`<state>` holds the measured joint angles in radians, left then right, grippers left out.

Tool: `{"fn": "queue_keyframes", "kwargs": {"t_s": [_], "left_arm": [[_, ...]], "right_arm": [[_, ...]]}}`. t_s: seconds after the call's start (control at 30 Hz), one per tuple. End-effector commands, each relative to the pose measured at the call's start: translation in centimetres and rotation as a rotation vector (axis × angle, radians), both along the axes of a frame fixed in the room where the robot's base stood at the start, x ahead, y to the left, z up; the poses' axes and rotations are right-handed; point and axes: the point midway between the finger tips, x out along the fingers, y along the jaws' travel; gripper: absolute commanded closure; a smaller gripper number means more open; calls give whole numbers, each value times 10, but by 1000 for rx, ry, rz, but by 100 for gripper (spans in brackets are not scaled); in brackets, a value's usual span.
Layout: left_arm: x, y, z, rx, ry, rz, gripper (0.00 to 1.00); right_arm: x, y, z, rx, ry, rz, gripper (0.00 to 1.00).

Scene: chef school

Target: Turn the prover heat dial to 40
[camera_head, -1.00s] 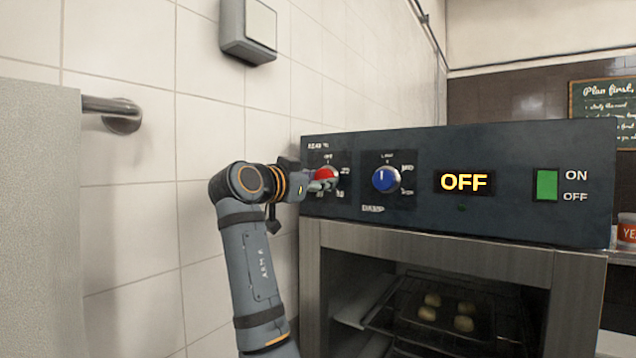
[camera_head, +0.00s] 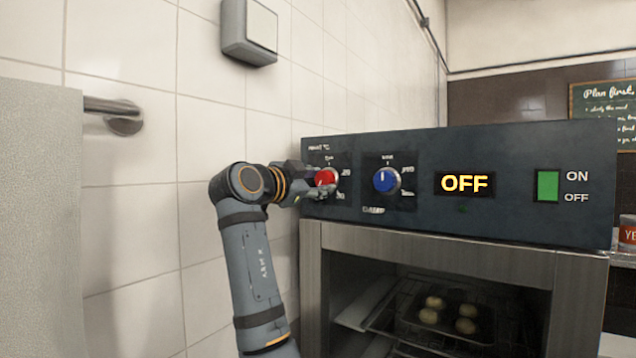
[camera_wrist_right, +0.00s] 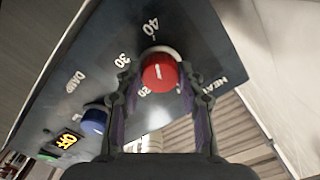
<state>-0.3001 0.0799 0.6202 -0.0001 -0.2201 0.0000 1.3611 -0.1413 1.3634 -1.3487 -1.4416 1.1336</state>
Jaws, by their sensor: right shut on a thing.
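The red heat dial (camera_head: 325,177) is at the left end of the prover's dark front panel. It also shows between my fingers in the wrist view (camera_wrist_right: 158,73). My right gripper (camera_head: 318,181) comes from the left and is shut on the dial, one finger on each side (camera_wrist_right: 157,92). The dial's white mark points up and slightly left in the wrist view, roughly toward the printed 40 (camera_wrist_right: 150,26). The 30 and 20 marks are also visible there. The prover display (camera_head: 464,183) reads OFF. My left gripper is not in view.
A blue damp dial (camera_head: 386,180) sits close to the right of the red one. A green switch (camera_head: 547,185) is farther right. The tiled wall (camera_head: 210,120) is close behind my arm. Dough balls on a tray (camera_head: 440,318) are inside the prover.

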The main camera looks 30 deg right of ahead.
Motion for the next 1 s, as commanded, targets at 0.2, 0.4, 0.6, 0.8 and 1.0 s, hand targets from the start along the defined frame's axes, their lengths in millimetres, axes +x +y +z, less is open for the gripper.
{"fn": "queue_keyframes", "kwargs": {"t_s": [0.2, 0.4, 0.6, 0.8, 1.0], "left_arm": [[0, 0, -1, 0, 0, 0, 60], [0, 0, -1, 0, 0, 0, 60], [0, 0, 0, 0, 0, 0, 60], [-1, 1, 0, 1, 1, 0, 60], [0, 0, 0, 0, 0, 0, 60]], "right_arm": [[1, 1, -4, 7, 7, 0, 93], [1, 0, -3, 5, 5, 0, 40], [0, 0, -2, 3, 3, 0, 38], [-3, 9, -1, 2, 2, 3, 38], [-17, 46, -2, 3, 4, 5, 38]]}}
